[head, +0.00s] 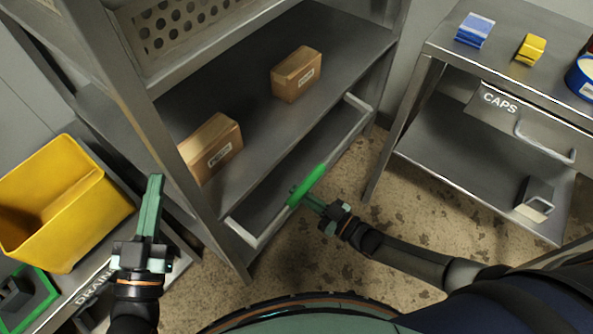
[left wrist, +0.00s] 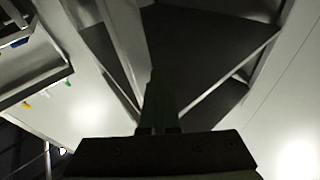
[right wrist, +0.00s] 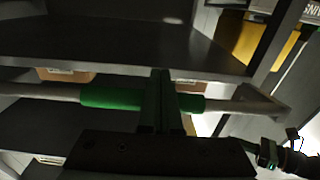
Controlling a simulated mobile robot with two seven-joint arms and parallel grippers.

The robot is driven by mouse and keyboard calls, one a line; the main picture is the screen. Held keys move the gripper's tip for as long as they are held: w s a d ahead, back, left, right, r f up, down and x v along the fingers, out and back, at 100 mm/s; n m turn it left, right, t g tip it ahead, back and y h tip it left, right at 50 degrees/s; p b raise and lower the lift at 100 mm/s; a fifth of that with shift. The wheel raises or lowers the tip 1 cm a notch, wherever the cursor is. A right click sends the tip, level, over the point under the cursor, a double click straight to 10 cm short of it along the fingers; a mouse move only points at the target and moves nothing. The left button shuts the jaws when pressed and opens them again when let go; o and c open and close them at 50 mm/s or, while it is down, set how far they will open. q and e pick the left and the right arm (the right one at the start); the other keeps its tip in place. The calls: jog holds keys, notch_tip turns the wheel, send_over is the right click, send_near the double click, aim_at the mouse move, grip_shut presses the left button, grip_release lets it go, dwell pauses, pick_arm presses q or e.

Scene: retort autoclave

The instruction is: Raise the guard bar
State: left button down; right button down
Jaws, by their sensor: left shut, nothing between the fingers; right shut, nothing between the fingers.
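The guard bar (head: 343,141) is a pale grey bar with short side arms and a green grip (head: 313,180) in its middle. It crosses the front of the shelf unit below the shelf holding two boxes. My right gripper (head: 297,194) is shut and empty, with its fingertips at the green grip. In the right wrist view the closed fingers (right wrist: 161,75) overlap the green grip (right wrist: 112,97) of the bar (right wrist: 232,105); I cannot tell whether they touch it. My left gripper (head: 155,180) is shut and empty, left of the shelf unit and apart from the bar.
Two cardboard boxes (head: 297,75) (head: 212,147) sit on the shelf (head: 250,112). A yellow bin (head: 60,205) stands at left beside my left gripper. A steel table marked CAPS (head: 480,62) stands at right. Speckled floor (head: 370,190) lies open between them.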

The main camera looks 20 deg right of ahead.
aim_at(302, 187)
jog(key=shift+r+p, duration=0.2)
jog(key=shift+p, duration=0.35)
jog(key=shift+s+d+r+p, duration=0.1)
jog(key=shift+s+r+p, duration=0.05)
jog(key=shift+p, duration=0.3)
jog(key=shift+d+g+h, duration=0.2)
jog(key=shift+g+h, duration=0.1)
jog(key=shift+p, duration=0.45)
pick_arm(q)
jog(key=s+f+g+y, duration=0.1)
jog(key=s+f+g, duration=0.1)
jog(key=f, duration=0.4)
jog(key=s+f+n+g+y, duration=0.1)
jog(key=s+f+g, duration=0.1)
jog(key=f+g, duration=0.3)
jog(key=s+f+g, duration=0.2)
jog(key=f+g, duration=0.1)
jog(key=f, duration=0.6)
jog(key=shift+s+d+f+g+y+p, duration=0.2)
jog(key=shift+d+f+g+y+p, duration=0.05)
jog(key=shift+g+y+p, duration=0.15)
pick_arm(e)
jog(key=shift+a+r, duration=0.1)
jog(key=shift+r, duration=0.05)
